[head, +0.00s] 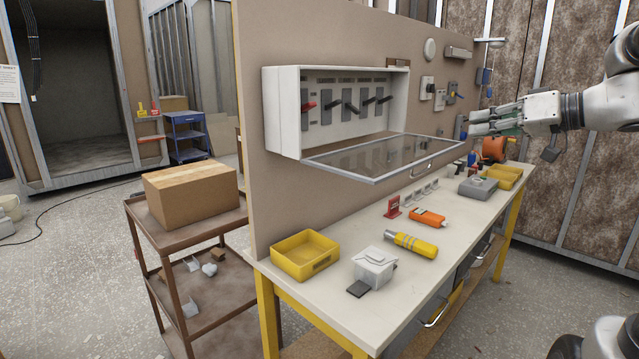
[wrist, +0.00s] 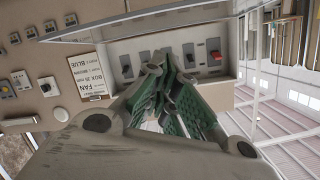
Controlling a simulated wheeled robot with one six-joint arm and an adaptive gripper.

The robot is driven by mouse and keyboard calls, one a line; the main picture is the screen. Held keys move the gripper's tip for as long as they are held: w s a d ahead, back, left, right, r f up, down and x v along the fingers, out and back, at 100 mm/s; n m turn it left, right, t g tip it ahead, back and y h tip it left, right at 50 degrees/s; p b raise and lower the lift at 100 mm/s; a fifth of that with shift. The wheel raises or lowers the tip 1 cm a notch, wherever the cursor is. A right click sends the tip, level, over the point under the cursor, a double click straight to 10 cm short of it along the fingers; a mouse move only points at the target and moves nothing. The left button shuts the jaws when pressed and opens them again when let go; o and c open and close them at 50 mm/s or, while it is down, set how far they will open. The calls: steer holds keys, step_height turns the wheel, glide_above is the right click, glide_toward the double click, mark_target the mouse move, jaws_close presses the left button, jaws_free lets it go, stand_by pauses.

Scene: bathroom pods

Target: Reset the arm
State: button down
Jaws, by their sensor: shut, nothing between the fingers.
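My gripper (head: 470,122) is at the upper right in the head view, at the end of my arm, which reaches in from the right edge. It points left toward the wall box and is held above the far part of the workbench. In the wrist view my gripper (wrist: 172,62) shows green finger pads close together, with nothing held. The white wall box (head: 285,118) has its glass lid (head: 370,160) swung down and open. A row of switches is inside it, one with a red handle (head: 308,106). The box interior also shows in the wrist view (wrist: 142,46), behind the fingers.
The workbench (head: 345,308) holds yellow bins (head: 305,258), a yellow cylinder (head: 411,243), an orange tool (head: 428,217), a white box (head: 375,265) and a grey device (head: 478,188). A cart (head: 205,290) with a cardboard box (head: 190,195) stands left.

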steer(key=s+d+f+m+g+h, duration=0.3)
steer(key=s+f+m+g+h, duration=0.35)
steer(key=s+f, duration=0.8)
steer(key=s+n+h, duration=0.3)
steer(key=s, duration=0.5)
steer(key=shift+s+r+h, duration=0.15)
steer(key=shift+h, duration=0.2)
steer(key=shift+d, duration=0.15)
